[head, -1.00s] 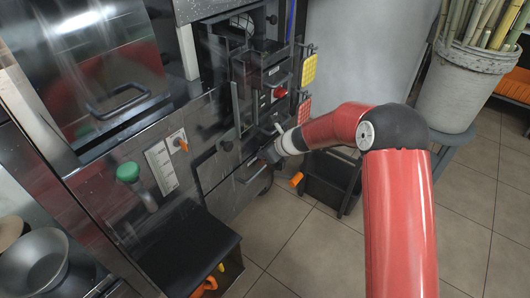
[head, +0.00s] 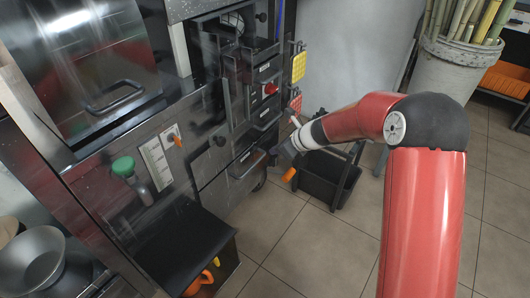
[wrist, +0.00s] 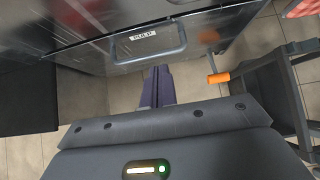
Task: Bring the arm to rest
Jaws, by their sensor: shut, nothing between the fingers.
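My red arm reaches across the right half of the head view. My gripper (head: 276,152) points left at the low front of the steel press (head: 215,150). In the wrist view my gripper (wrist: 158,84) shows its two dark fingers together, with nothing between them. The fingertips appear just short of a drawer handle (wrist: 150,40) with a label reading PULP. The fingers look apart from it, though the exact gap is hard to tell.
An orange-ended handle (wrist: 219,78) sits close right of the fingers. A black bin in a frame (head: 325,178) stands on the floor beside the gripper. A grey pot of canes (head: 455,65) stands at the right. Tiled floor in front is clear.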

